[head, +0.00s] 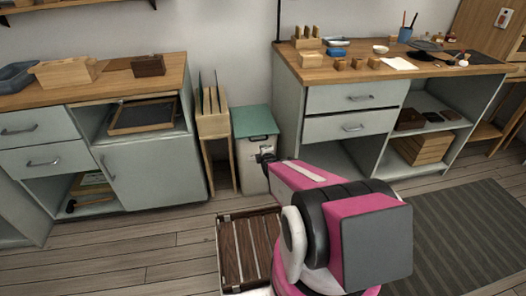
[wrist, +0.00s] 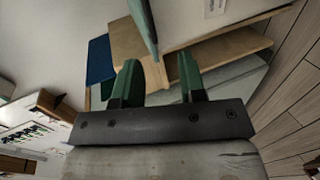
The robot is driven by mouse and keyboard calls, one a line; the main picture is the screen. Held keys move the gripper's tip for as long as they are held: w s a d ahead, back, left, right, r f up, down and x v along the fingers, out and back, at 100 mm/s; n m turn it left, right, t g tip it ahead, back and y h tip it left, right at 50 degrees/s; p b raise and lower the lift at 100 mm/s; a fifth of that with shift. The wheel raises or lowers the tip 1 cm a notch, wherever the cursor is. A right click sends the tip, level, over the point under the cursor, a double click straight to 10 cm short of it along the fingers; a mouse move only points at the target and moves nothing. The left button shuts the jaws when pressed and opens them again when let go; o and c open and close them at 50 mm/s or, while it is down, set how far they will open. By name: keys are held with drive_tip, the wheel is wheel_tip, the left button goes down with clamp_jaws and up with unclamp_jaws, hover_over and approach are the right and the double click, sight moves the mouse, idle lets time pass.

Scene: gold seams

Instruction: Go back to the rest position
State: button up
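My gripper (wrist: 159,80) shows in the wrist view with its two green fingers apart and nothing seen between them. In the head view my pink and black arm reaches from the bottom right toward the middle. Its dark end (head: 266,158) appears in front of the grey bin with the green lid (head: 255,122); its fingers are too small to read there. A wooden rack (head: 213,125) with thin upright green and dark pieces stands just left of the bin. In the wrist view, tan wooden boards (wrist: 225,50), a blue panel (wrist: 100,62) and a thin green piece (wrist: 147,28) lie beyond the fingers.
A left cabinet (head: 155,170) and a right workbench (head: 355,98) stand along the wall. The bench top holds small wooden blocks (head: 340,65) and a blue cup (head: 405,35). A slatted dark wood crate (head: 228,255) sits low beside my arm. Floor (head: 130,255) is clear at left; a rug (head: 455,235) lies right.

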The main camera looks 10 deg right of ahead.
idle(0.4)
drive_tip(key=s+r+m+g, duration=0.4)
drive_tip(key=s+m+g, duration=0.5)
drive_tip(key=m+g, duration=0.5)
drive_tip(key=shift+a+m, duration=0.2)
drive_tip(key=shift+m, duration=1.8)
